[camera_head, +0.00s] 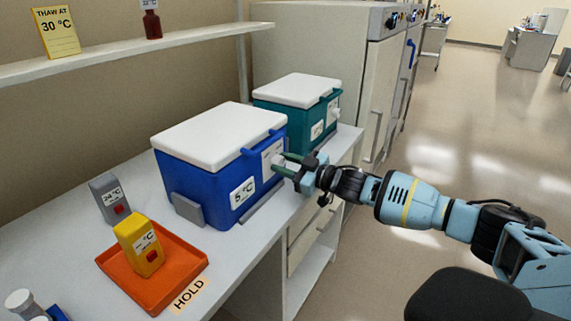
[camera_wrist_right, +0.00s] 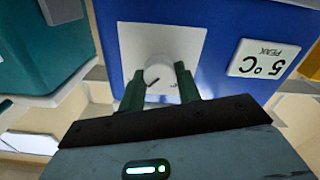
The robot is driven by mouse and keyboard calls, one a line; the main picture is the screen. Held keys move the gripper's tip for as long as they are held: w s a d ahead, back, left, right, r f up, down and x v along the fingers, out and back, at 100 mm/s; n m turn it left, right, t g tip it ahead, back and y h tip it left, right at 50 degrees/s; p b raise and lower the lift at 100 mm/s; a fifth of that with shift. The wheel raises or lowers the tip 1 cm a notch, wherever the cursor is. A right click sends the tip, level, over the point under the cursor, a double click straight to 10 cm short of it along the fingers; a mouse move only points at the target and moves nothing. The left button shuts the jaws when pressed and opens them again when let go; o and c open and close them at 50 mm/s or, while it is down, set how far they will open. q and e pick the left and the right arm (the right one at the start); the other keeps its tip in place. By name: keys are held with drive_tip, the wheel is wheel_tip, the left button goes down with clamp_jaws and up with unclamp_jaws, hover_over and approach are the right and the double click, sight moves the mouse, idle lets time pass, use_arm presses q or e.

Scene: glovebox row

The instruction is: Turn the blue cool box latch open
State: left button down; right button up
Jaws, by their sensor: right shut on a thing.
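The blue cool box (camera_head: 205,182) with a white lid (camera_head: 210,134) stands on the bench, its lid down. Its latch is a pale round knob on a white plate (camera_head: 272,160) on the box's side. In the right wrist view the latch knob (camera_wrist_right: 159,74) sits between the green fingers of my right gripper (camera_wrist_right: 160,80). In the head view my right gripper (camera_head: 283,164) reaches in from the right, shut on the latch knob, partly hiding it. My left gripper is not in view.
A teal cool box (camera_head: 300,112) with a white lid stands behind the blue one. An orange tray (camera_head: 185,283) holds a yellow timer-like block (camera_head: 138,245); a grey block (camera_head: 108,198) stands beside it. A shelf (camera_head: 120,52) runs above. The floor at right is clear.

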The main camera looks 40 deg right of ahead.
drive_tip(key=n, duration=0.3)
drive_tip(key=shift+p, duration=0.35)
drive_tip(key=n, duration=0.7)
drive_tip(key=shift+n, duration=0.4)
drive_tip(key=n, duration=0.3)
drive_tip(key=shift+f, duration=0.15)
drive_tip(key=n, duration=0.2)
drive_tip(key=shift+n, duration=0.4)
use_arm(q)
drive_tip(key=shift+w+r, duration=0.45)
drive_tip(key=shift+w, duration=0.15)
use_arm(e)
drive_tip(key=shift+n, duration=0.4)
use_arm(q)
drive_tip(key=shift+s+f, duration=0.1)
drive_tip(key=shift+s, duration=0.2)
